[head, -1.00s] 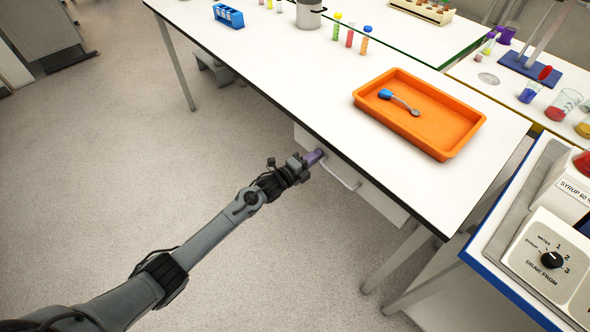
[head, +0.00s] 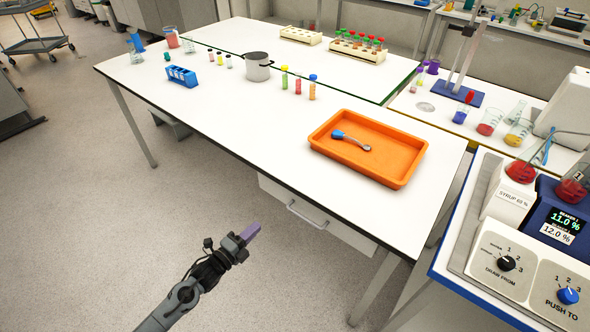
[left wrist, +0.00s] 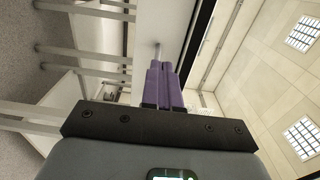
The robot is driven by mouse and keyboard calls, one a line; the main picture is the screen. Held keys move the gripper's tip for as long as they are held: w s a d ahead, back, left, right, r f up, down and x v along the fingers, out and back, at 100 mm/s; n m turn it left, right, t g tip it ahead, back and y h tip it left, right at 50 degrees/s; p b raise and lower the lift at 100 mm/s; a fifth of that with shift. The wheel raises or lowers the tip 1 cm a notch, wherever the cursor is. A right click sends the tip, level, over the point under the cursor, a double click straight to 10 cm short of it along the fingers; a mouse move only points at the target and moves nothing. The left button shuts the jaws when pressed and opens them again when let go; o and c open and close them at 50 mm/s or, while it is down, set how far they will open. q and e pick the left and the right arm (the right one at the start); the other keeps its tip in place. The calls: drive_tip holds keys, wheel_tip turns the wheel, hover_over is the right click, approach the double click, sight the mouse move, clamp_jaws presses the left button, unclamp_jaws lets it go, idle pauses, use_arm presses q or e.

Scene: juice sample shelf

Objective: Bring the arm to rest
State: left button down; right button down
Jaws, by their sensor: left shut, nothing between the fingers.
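My left gripper (head: 251,231) has purple fingers and is shut and empty. In the head view it is over open floor, in front of the white table (head: 215,105) and to the left of the drawer handle (head: 307,214). The purple fingers (left wrist: 165,84) lie together in the left wrist view, with the table and its legs around them. My right gripper is not in view.
An orange tray (head: 400,184) with a blue-ended spoon (head: 350,140) lies on the table. A steel pot (head: 257,68), small vials (head: 298,84) and a blue rack (head: 182,76) stand farther back. A dispenser machine (head: 500,262) is at the right.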

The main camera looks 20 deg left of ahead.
use_arm(q)
drive_tip(key=s+d+f+n+g+y, duration=0.1)
drive_tip(key=s+d+f+n, duration=0.15)
drive_tip(key=s+d, duration=0.35)
drive_tip(key=s+d+f+n+g+y, duration=0.1)
drive_tip(key=s+d+f+n+g, duration=0.2)
drive_tip(key=s, duration=0.4)
drive_tip(key=s+r+n+g+y, duration=0.1)
drive_tip(key=s+r+n+g, duration=0.2)
drive_tip(key=s+n, duration=0.25)
drive_tip(key=s+a+r+n+g+y, duration=0.1)
drive_tip(key=s+r+n+g, duration=0.1)
drive_tip(key=s+n+g, duration=0.3)
drive_tip(key=s+r+n+g+y, duration=0.1)
drive_tip(key=s+r+n+g, duration=0.15)
drive_tip(key=s, duration=0.45)
wheel_tip(320, 180, up, 36)
drive_tip(key=n+p, duration=0.1)
drive_tip(key=p, duration=3.5)
drive_tip(key=shift+r+t+p, duration=0.25)
drive_tip(key=shift+t+p, duration=0.05)
drive_tip(key=shift+t, duration=0.15)
drive_tip(key=shift+s, duration=0.1)
